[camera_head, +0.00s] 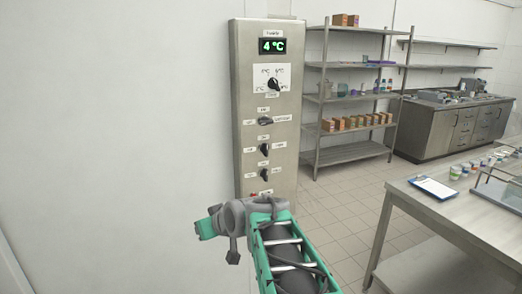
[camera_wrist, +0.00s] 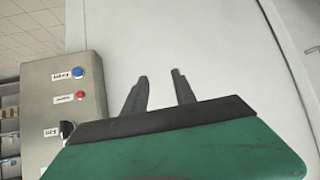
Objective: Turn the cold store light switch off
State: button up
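A tall grey metal control panel (camera_head: 245,100) stands against the white wall. It has three black rotary switches in a column: the top one (camera_head: 265,121) lies sideways, while the middle one (camera_head: 264,148) and the bottom one (camera_head: 264,174) look roughly upright. Their labels are too small to read, so I cannot tell which is the light switch. The panel's lower end shows in the wrist view (camera_wrist: 40,100), with one black switch (camera_wrist: 66,129) partly in view. My gripper (camera_wrist: 160,82) is open and empty, its two dark fingers apart, pointing at bare wall beside the panel.
Above the switches are a temperature dial (camera_head: 274,85) and a display (camera_head: 272,46) reading 4 °C. A blue button (camera_wrist: 77,72) and a red button (camera_wrist: 80,95) sit on the panel. A steel table (camera_head: 440,210) stands at right, with shelving (camera_head: 345,155) behind.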

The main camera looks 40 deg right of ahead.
jog(key=w+d+r+m+t+h, duration=0.1)
jog(key=d+r, duration=0.1)
jog(key=d, duration=0.3)
jog(key=w+d+r+t, duration=0.2)
jog(key=d, duration=0.3)
jog(key=m+t+h, duration=0.1)
jog(key=t+h, duration=0.3)
send_near(267, 147)
jog(key=p+x, duration=0.2)
jog(key=x, duration=0.6)
jog(key=shift+d, duration=0.1)
jog(key=shift+w+f, duration=0.1)
jog(key=shift+w, duration=0.1)
jog(key=shift+c, duration=0.3)
grip_shut()
